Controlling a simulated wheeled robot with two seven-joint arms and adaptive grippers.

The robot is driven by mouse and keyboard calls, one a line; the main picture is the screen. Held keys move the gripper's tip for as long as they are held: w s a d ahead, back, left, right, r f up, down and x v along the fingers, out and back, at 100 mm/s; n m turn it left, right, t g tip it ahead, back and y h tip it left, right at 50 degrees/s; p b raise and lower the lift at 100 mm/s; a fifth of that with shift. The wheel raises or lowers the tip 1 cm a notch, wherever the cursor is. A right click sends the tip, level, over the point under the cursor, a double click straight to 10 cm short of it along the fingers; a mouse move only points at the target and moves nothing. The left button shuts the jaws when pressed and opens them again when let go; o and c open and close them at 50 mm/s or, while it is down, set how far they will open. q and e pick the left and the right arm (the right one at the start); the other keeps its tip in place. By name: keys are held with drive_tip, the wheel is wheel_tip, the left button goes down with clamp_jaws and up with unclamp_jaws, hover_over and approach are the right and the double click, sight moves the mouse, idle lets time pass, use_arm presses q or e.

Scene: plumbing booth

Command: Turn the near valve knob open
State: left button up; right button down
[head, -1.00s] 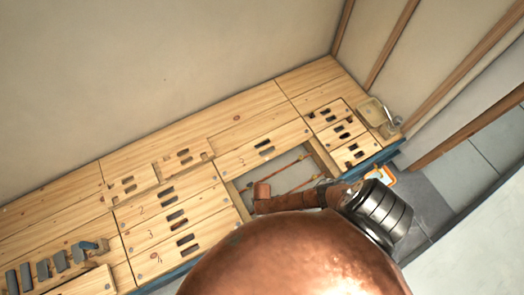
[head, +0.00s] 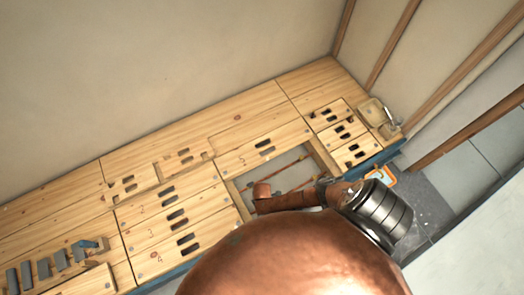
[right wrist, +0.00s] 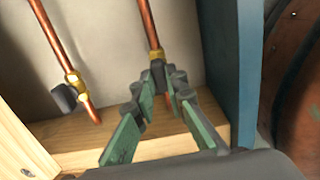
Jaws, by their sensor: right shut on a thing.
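In the right wrist view, two copper pipes carry brass valves. The left valve (right wrist: 73,82) has a dark grey knob (right wrist: 64,98) that stands free. My right gripper (right wrist: 165,88) has its green-padded fingers closed at the tips around the dark knob (right wrist: 157,70) of the right valve (right wrist: 156,53). The fingertips cover much of this knob, so its exact angle is hard to tell. In the head view, both pipes show in the bench opening (head: 248,184), and my right arm crosses its near side. My right gripper cannot be made out there. My left gripper is out of view.
The wooden bench (head: 235,103) has slotted, numbered panels around the opening. In the right wrist view, a wooden rail (right wrist: 75,140) runs below the pipes and a blue panel (right wrist: 238,70) stands close on the right. A metal fitting (head: 383,110) sits at the bench's right end.

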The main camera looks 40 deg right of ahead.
drive_tip(key=c, duration=1.9)
unclamp_jaws()
drive_tip(key=shift+c, duration=0.2)
wheel_tip(320, 180, up, 12)
